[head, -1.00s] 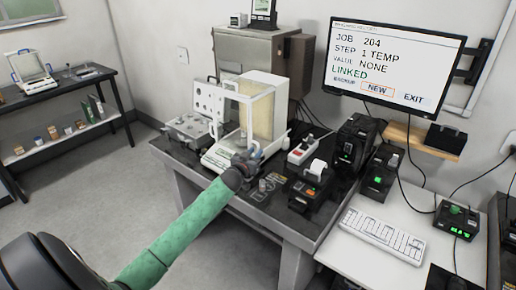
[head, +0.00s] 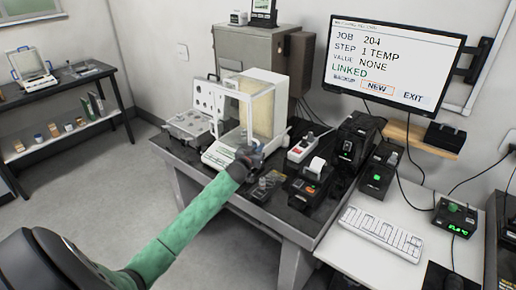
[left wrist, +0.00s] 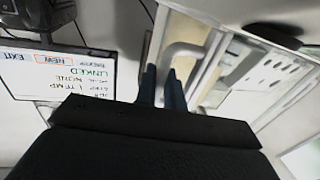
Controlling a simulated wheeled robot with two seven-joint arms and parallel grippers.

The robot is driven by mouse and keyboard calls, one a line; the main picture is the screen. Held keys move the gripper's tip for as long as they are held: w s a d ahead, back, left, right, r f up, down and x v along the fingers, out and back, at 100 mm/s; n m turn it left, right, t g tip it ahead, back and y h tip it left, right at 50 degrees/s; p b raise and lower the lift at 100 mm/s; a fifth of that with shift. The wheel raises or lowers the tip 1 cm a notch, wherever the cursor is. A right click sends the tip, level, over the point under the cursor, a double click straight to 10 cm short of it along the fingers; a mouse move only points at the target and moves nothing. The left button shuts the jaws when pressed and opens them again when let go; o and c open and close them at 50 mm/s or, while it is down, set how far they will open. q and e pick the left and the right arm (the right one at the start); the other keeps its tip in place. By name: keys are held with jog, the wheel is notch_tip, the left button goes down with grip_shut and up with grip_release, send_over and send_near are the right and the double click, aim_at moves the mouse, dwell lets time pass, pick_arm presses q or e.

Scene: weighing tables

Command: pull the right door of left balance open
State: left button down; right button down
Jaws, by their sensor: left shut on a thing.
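The left balance (head: 222,154) stands on the dark table, a white-framed weighing chamber with clear and yellowish panes. Its right door (head: 263,114) is on the chamber's right side; I cannot tell how far it stands open. My left gripper (head: 251,153) is at the chamber's lower front right corner. In the left wrist view the two blue fingers (left wrist: 163,84) are close together at the lower end of a grey bar handle (left wrist: 184,49) on a pale frame. They are shut on that handle, though the contact is partly hidden. My right gripper is out of view.
A monitor (head: 393,62) hangs above a white desk with a keyboard (head: 382,233). Open floor lies at left.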

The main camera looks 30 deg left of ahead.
pick_arm(q)
jog(key=shift+w, duration=0.1)
